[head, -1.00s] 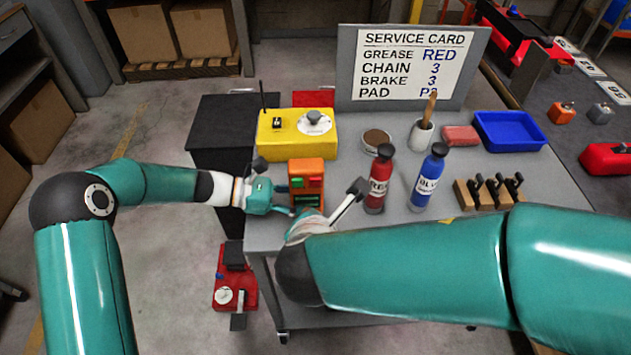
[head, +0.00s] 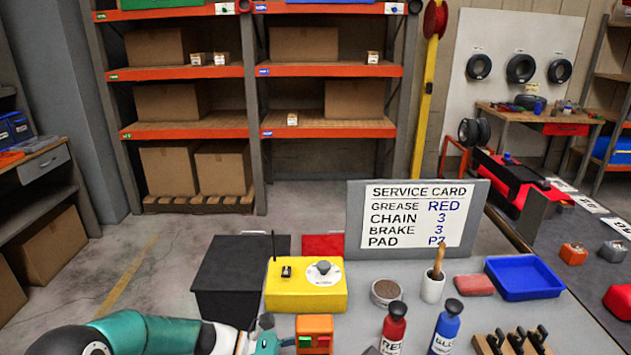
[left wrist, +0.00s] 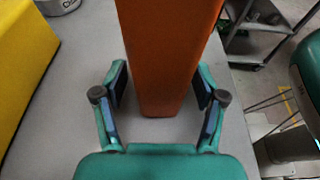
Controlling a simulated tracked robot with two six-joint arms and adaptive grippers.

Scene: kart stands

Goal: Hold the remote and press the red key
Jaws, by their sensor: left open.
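The orange remote (head: 314,323) stands upright at the front left of the grey table, cut off by the bottom edge of the head view. A green key (head: 305,342) and a red key (head: 323,341) show on its face. In the left wrist view, the plain side of the orange body (left wrist: 168,60) rises between the fingers of my left gripper (left wrist: 160,85). The fingers are open, one on each side, with gaps to the body. In the head view my left gripper (head: 277,341) is at the remote's left side. Only a grey tip, apparently my right gripper (head: 371,351), shows at the bottom edge.
A yellow box (head: 300,296) with antenna and knob stands behind the remote. A red bottle (head: 394,325) and a blue bottle (head: 446,325) stand to the right. Behind are a tin (head: 386,291), a white cup (head: 432,288), a blue tray (head: 520,278) and the service card (head: 416,218).

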